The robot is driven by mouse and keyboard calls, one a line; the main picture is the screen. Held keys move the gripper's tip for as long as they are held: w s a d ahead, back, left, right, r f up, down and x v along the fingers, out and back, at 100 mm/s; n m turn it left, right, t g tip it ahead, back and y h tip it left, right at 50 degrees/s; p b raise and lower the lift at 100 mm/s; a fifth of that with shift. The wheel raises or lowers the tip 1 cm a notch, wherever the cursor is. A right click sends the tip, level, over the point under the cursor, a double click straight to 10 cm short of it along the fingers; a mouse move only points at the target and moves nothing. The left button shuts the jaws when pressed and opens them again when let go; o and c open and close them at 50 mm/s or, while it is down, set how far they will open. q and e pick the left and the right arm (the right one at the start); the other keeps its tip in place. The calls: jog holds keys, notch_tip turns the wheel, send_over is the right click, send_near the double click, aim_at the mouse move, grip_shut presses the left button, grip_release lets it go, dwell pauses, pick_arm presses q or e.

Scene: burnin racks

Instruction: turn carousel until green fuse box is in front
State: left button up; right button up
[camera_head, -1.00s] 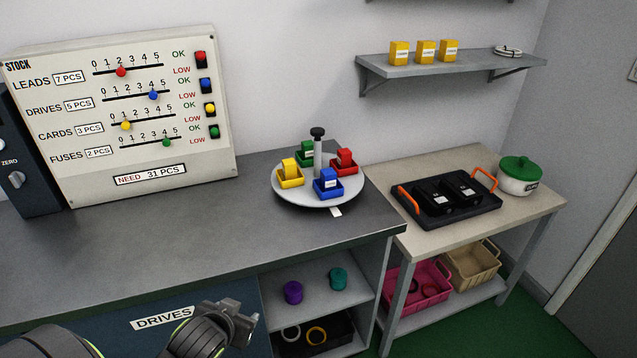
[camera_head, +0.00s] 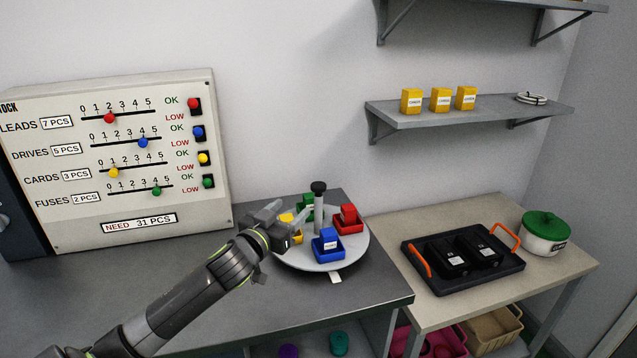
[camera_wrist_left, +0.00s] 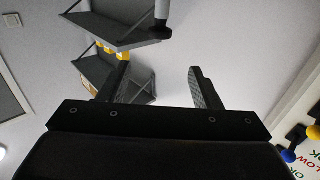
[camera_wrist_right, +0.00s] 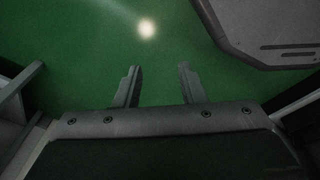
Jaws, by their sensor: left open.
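The round grey carousel (camera_head: 352,252) stands on the dark bench, with a black-topped centre post (camera_head: 319,205). The green fuse box (camera_head: 306,206) sits at its back, partly hidden by the post and my left gripper. The blue box (camera_head: 327,247) is at the front, above a white tag (camera_head: 335,277) on the bench. The red box (camera_head: 347,219) is at the right. The yellow box (camera_head: 290,223) is at the left, mostly hidden by my left gripper (camera_head: 299,222). That gripper is open over the carousel's left side; contact is unclear. My right gripper (camera_wrist_right: 156,85) is open and empty above green floor.
A side table at right holds a black tray (camera_head: 415,275) with orange handles and a green-lidded pot (camera_head: 546,238). Yellow boxes sit on a wall shelf (camera_head: 470,115).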

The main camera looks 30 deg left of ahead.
aim_at(315, 189)
pick_arm(q)
jog(key=w, duration=0.4)
jog(key=w+p, duration=0.1)
jog(key=w, duration=0.3)
jog(key=w+a+p, duration=0.1)
jog(key=w, duration=0.4)
jog(key=shift+f, duration=0.25)
jog(key=shift+w, duration=0.7)
pick_arm(e)
jog(key=shift+s+d+r, duration=0.15)
jog(key=shift+s+r, duration=0.2)
jog(key=shift+r, duration=0.3)
jog(key=shift+s+d+r, duration=0.15)
jog(key=shift+s+r, duration=0.15)
jog(key=shift+r, duration=0.3)
pick_arm(q)
grip_shut()
pick_arm(e)
jog(key=shift+w, duration=0.2)
